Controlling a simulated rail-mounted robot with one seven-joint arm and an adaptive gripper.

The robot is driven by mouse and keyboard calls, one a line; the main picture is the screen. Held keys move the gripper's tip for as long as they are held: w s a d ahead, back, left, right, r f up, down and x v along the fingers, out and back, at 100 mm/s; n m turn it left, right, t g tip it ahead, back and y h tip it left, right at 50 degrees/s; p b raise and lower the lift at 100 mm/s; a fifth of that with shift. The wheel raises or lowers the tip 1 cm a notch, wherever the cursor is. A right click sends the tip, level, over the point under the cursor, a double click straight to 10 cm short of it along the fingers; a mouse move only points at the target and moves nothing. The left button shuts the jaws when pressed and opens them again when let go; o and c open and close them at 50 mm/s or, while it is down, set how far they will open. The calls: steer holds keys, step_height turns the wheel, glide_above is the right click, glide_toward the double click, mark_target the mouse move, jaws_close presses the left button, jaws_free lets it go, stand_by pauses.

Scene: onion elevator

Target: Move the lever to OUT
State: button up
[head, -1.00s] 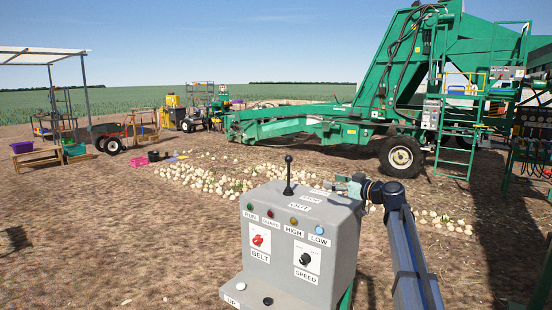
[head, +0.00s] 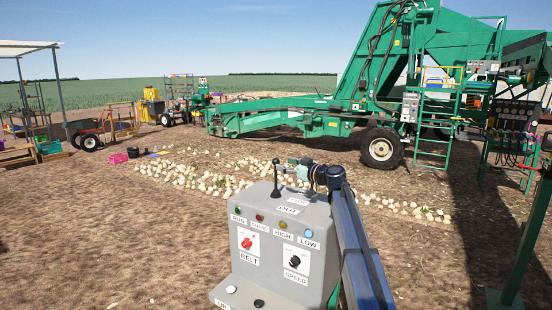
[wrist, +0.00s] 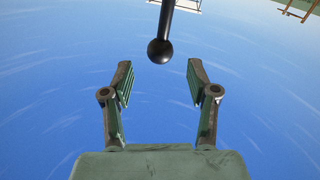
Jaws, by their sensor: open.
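The lever (head: 277,180) is a black stem with a round black knob, standing about upright on top of the grey control box (head: 285,270). White labels lie on the box top beside its base; the nearer one (head: 288,210) seems to read OUT, the farther one is too small to read. My gripper (head: 288,165) is just right of the knob in the head view. In the wrist view my gripper (wrist: 160,72) is open and empty. The black knob (wrist: 159,51) is centred between the fingers' lines, just beyond the fingertips, with no visible contact.
The box's sloped front has RUN, HIGH and LOW lamps, a red BELT knob (head: 247,241) and a black SPEED knob (head: 294,261). Pale onions (head: 215,182) lie on the soil behind. The green elevator machine (head: 380,80) stands farther back. Air around the lever looks clear.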

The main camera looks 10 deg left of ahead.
mark_target(279, 162)
steer(key=p+x, duration=0.1)
steer(key=x, duration=0.3)
steer(key=shift+w+a+r, duration=0.1)
steer(key=shift+a+r, duration=0.05)
steer(key=shift+w+a+p, duration=0.4)
steer(key=shift+a, duration=0.2)
steer(key=shift+f, duration=0.2)
jaws_close()
